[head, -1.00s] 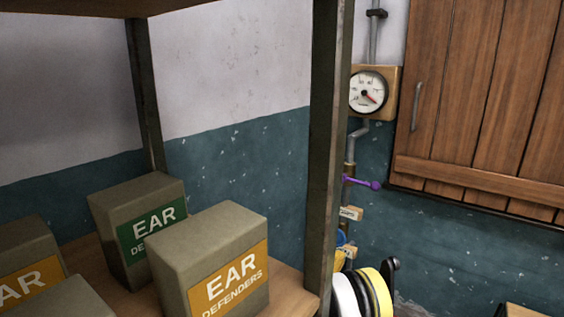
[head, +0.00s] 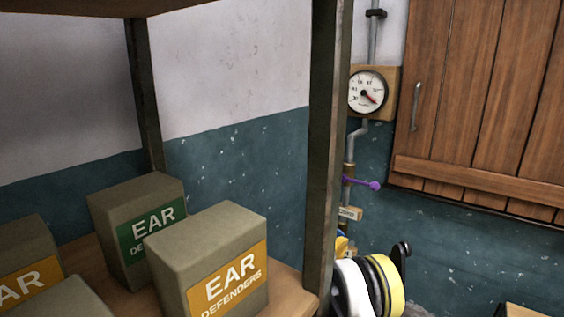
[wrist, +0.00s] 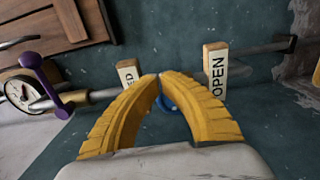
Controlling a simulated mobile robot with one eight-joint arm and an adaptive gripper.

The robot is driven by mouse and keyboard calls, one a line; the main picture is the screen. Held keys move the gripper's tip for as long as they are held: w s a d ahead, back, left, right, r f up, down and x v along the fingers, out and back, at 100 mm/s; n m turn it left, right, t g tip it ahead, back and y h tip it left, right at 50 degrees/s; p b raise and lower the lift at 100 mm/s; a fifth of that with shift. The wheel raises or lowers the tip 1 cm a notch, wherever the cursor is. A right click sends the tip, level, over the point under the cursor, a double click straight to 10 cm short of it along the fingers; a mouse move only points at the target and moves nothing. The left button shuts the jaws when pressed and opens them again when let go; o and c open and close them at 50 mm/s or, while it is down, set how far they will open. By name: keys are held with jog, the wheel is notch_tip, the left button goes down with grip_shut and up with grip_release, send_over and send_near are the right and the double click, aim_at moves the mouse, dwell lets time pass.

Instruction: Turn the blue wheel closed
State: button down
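The blue wheel (wrist: 168,104) shows as a small part of a blue ring between my fingers in the wrist view; the rest is hidden behind them. In the head view only a sliver of blue (head: 341,233) shows beside the shelf post. My gripper (wrist: 158,77) has two yellow ribbed fingers whose tips come together over the wheel's area. I cannot tell whether they touch the wheel. An OPEN tag (wrist: 215,72) stands right of the fingertips, and a tag ending in "ED" (wrist: 128,76) stands left, partly hidden by a finger.
A purple lever (head: 362,183) sticks out from the pipe below a gauge (head: 367,92). A shelf post (head: 328,160) hides part of the pipe and gripper. Boxes (head: 210,262) fill the shelf. A wooden shutter (head: 480,100) is at right.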

jog(key=shift+x, duration=1.85)
jog(key=shift+w+a, duration=0.1)
jog(key=shift+a, duration=0.05)
